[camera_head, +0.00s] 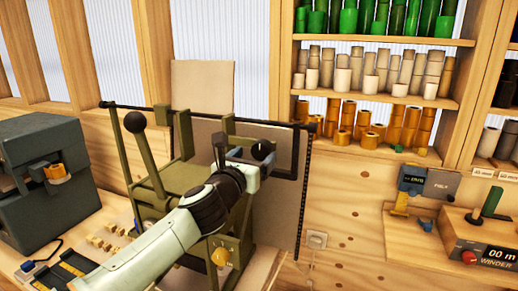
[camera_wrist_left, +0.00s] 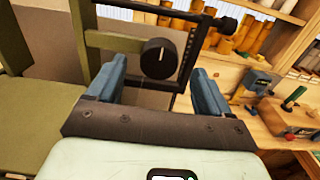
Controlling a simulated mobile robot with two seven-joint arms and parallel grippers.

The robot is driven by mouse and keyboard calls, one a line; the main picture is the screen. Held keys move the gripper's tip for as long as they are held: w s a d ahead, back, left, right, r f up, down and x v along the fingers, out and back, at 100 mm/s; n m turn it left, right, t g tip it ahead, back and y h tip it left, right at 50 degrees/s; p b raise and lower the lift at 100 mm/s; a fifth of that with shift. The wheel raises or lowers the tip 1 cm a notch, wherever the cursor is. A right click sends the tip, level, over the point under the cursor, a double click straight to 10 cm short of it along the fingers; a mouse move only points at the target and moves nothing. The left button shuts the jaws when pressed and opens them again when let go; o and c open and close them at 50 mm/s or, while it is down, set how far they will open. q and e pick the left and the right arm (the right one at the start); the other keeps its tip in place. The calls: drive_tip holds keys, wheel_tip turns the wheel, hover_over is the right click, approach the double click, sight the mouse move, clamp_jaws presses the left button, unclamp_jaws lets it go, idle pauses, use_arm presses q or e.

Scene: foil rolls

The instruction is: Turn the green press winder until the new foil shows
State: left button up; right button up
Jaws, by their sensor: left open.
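The olive-green press (camera_head: 190,180) stands left of centre, partly hidden by my left arm. Its winder knob (camera_head: 262,149) is black and round. In the left wrist view the knob (camera_wrist_left: 158,58) shows a white line, nearly upright and slightly tilted. My left gripper (camera_head: 246,160) is open at the knob. Its blue fingers (camera_wrist_left: 161,66) stand on either side of the knob in the wrist view, with gaps at both sides. I cannot tell whether the fingertips reach around it. Any foil under the press head is hidden. My right gripper is not in view.
A grey machine (camera_head: 50,175) stands at left. A winder box (camera_head: 480,236) sits at right. Shelves (camera_head: 370,94) hold green, cream and gold rolls.

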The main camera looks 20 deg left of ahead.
sight(260, 151)
use_arm(q)
drive_tip(key=w+p, duration=0.1)
drive_tip(key=w, duration=0.3)
drive_tip(key=shift+w+a, duration=0.1)
drive_tip(key=shift+a, duration=0.05)
drive_tip(key=c, duration=1)
